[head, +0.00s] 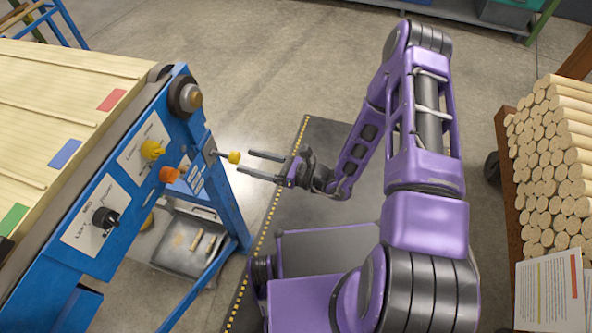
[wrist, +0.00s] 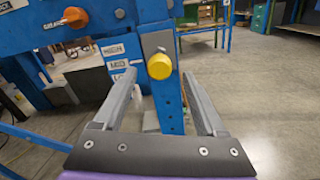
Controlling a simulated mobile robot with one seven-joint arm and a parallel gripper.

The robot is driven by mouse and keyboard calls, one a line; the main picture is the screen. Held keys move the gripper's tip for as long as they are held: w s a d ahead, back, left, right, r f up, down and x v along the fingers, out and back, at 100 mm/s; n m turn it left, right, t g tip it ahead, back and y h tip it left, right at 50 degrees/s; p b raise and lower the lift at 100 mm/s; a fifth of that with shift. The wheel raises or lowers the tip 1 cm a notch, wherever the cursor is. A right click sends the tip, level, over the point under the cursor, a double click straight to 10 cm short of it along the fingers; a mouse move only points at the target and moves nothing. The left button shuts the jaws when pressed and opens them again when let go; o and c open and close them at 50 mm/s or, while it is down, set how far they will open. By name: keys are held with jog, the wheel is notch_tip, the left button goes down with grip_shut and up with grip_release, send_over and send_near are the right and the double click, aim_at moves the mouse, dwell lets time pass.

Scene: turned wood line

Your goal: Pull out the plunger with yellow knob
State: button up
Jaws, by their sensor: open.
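The plunger's yellow knob (head: 234,157) sticks out from the end of the blue machine frame on a short dark rod. In the wrist view the yellow knob (wrist: 160,66) sits in front of a grey plate on the blue post. My gripper (head: 245,163) is open, with its two long fingers pointing at the knob. In the wrist view my gripper (wrist: 156,80) has one finger on each side of the knob. Both fingers look clear of it. How far the fingertips reach past the knob, if at all, I cannot tell.
A second yellow knob (head: 152,149), an orange knob (head: 170,174) and a black dial (head: 105,217) are on the machine's sloping side. The orange knob also shows in the wrist view (wrist: 75,17). A stack of wooden dowels (head: 560,165) stands at the right.

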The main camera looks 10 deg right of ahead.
jog(key=v, duration=1.2)
jog(key=shift+d, duration=0.3)
